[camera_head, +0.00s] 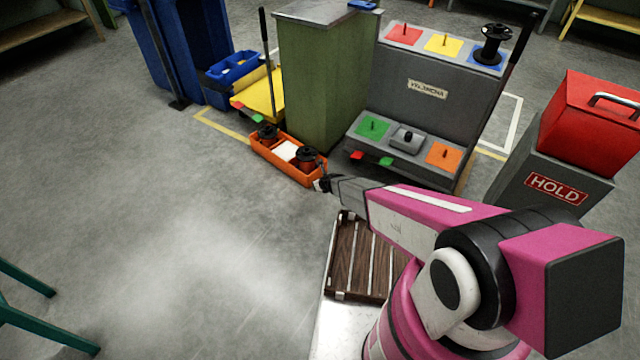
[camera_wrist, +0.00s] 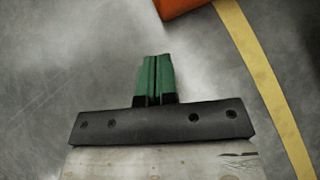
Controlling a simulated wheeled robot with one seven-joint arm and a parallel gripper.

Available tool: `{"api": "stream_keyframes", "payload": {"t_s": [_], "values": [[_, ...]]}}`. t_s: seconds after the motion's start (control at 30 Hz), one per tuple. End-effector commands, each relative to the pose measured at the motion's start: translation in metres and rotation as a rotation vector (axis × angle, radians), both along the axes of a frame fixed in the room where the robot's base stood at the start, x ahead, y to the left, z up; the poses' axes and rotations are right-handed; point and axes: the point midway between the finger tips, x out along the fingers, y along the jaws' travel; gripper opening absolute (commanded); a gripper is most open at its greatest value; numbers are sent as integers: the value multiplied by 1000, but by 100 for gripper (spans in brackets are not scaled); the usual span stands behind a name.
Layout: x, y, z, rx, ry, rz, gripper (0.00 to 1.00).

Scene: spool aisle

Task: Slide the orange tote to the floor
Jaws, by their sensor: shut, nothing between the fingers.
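The orange tote (camera_head: 278,167) is low in front of the green cabinet (camera_head: 322,85) in the head view and appears to rest at floor level. It holds two dark spools (camera_head: 307,156) with a white block between them. My gripper (camera_head: 320,185) is at the tote's near right end; contact cannot be told there. In the wrist view the green fingers of my gripper (camera_wrist: 155,72) are pressed together with nothing between them. A corner of the tote (camera_wrist: 183,6) shows at the top edge, apart from the fingertips.
A grey stand (camera_head: 432,90) with coloured pads and a black spool (camera_head: 491,45) is to the right. A grey HOLD bin (camera_head: 552,170) carries a red case (camera_head: 595,115). A yellow cart (camera_head: 262,95) stands behind left. Yellow tape (camera_wrist: 262,80) runs beside the tote. Left floor is open.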

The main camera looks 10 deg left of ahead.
Motion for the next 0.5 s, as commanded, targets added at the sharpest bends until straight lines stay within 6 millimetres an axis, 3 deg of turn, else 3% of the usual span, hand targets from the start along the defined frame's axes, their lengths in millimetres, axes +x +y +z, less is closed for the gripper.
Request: {"api": "stream_keyframes", "payload": {"t_s": [0.27, 0.5], "values": [[29, 27, -40, 1, 0, -1, 0], [50, 47, -35, 1, 0, -2, 0]]}}
